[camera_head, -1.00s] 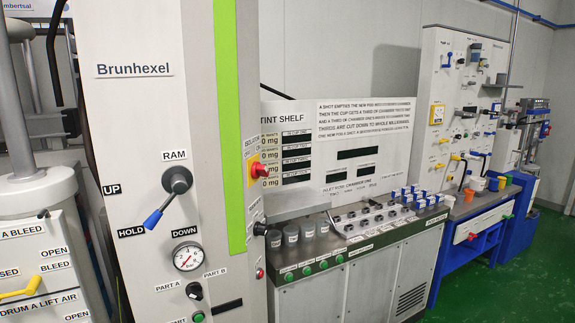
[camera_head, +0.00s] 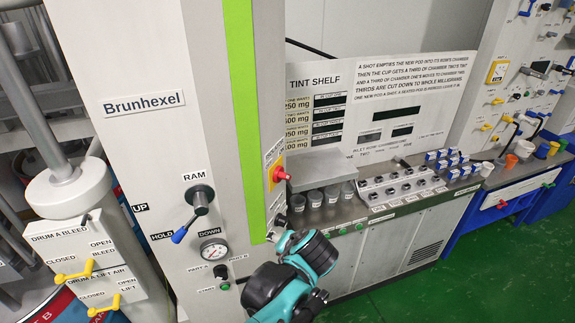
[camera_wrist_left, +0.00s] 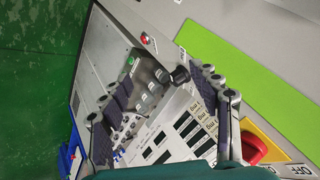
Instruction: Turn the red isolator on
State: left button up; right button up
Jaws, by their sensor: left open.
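The red isolator (camera_head: 279,174) is a red knob on a yellow plate, on the side face of the grey Brunhexel cabinet, right of the green stripe. In the left wrist view the red knob (camera_wrist_left: 254,148) shows at lower right, beside a label reading OFF. I cannot tell which way the knob is turned. My left arm's teal wrist (camera_head: 305,255) is below the isolator in the head view, where its fingers are hard to make out. In the left wrist view my left gripper (camera_wrist_left: 162,88) is open and empty, with the knob outside its right finger, apparently apart. My right gripper is out of view.
The ram lever (camera_head: 199,200) and pressure gauge (camera_head: 213,250) are on the cabinet's front. Right of the isolator are a grey slab (camera_head: 322,163), several cups (camera_head: 331,193) and the tint shelf panel (camera_head: 385,105). Green floor (camera_head: 400,295) is clear at lower right.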

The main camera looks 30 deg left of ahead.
pick_arm(q)
jog(key=w+a+r+y, duration=0.2)
jog(key=w+a+y, duration=0.1)
jog(key=w+y, duration=0.1)
jog(key=n+y, duration=0.6)
jog(key=y, duration=0.5)
send_near(289, 179)
jog(key=a+r, duration=0.2)
jog(key=a, duration=0.1)
jog(key=shift+g, duration=0.4)
jog(key=x, duration=0.4)
jog(key=p+x, duration=0.1)
jog(key=x, duration=0.2)
jog(key=shift+w+a+f, duration=0.1)
jog(key=shift+w+f, duration=0.25)
jog(key=c, duration=1.2)
